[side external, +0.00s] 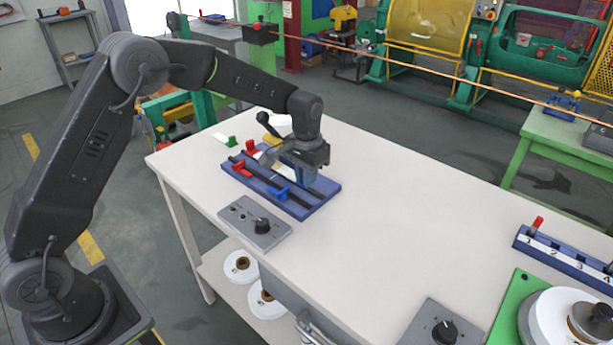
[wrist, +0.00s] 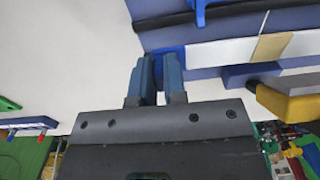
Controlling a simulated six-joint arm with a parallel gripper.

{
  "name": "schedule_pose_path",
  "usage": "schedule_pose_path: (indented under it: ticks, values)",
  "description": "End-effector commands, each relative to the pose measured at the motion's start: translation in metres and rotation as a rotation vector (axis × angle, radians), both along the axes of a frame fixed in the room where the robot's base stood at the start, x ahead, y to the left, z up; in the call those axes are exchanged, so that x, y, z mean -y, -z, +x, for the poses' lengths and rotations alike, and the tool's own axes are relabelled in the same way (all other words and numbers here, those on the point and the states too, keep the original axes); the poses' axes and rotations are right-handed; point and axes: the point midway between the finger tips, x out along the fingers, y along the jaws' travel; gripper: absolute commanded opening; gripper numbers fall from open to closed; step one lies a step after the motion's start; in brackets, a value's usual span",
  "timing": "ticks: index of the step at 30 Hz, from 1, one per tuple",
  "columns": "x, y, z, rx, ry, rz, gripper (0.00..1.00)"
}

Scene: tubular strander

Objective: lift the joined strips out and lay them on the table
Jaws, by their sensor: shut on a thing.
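The joined strips (wrist: 225,52) show in the wrist view as a pale, flat band with a tan patch (wrist: 272,46) across it, lying along the blue fixture (wrist: 225,28). In the side view the fixture (side external: 316,206) stands on the white table (side external: 400,215), with red clamps (side external: 239,166) and a blue clamp (side external: 278,193). My gripper (wrist: 158,62), with blue fingers, is shut at the left end of the strips in the wrist view. In the side view my gripper (side external: 306,180) is low over the fixture's right part. The gripped end is mostly hidden by the fingers.
A yellow-handled tool (wrist: 290,104) lies close beside the fixture. A grey control box (side external: 254,224) with a black knob stands in front of it. A numbered blue rack (side external: 563,254) and a reel (side external: 552,322) stand at the far right. The middle of the table is clear.

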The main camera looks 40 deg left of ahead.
Motion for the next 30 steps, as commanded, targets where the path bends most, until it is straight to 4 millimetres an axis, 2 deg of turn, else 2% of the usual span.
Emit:
schedule_pose_path:
  ticks: [30]
  values:
    - [0.0, -0.002, -0.048, 0.001, 0.0, 0.0, 0.0]
